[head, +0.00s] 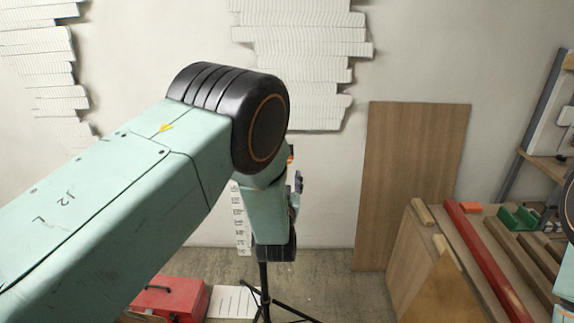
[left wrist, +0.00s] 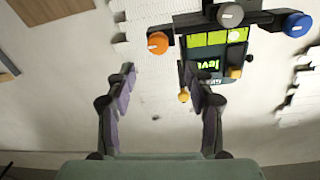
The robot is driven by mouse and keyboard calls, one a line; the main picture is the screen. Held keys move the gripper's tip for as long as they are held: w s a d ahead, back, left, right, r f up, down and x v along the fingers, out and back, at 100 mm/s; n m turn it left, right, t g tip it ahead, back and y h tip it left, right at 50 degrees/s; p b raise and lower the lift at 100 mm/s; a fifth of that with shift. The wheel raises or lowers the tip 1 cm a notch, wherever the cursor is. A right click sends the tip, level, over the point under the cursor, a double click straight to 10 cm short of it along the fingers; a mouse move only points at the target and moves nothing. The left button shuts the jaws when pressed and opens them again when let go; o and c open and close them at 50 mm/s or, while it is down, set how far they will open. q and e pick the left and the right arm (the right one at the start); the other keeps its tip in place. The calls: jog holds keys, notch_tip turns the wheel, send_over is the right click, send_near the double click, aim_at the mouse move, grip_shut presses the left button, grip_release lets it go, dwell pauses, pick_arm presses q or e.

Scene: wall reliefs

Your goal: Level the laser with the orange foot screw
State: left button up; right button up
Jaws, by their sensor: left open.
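The laser (left wrist: 215,60) is a dark body with green display panels and partly readable lettering, in the left wrist view at upper right. Its orange foot screw (left wrist: 158,42) sticks out on the left. The right-hand finger overlaps the laser's lower left edge. In the head view my left arm hides most of the laser. My right gripper is not in view.
A black tripod (head: 264,300) stands on the floor below my arm. A red toolbox (head: 170,299) is at lower left. A wooden panel (head: 412,180) leans on the wall, with a bench of boards (head: 470,250) at right. White slatted reliefs (head: 300,60) cover the wall.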

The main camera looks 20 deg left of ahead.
pick_arm(q)
jog(key=x, duration=0.7)
jog(key=shift+w+d+f+p, duration=0.2)
jog(key=shift+w+f+p, duration=0.1)
jog(key=shift+w, duration=0.1)
jog(key=shift+s+a+r, duration=0.15)
jog(key=shift+s+r, duration=0.05)
jog(key=c, duration=0.9)
grip_shut()
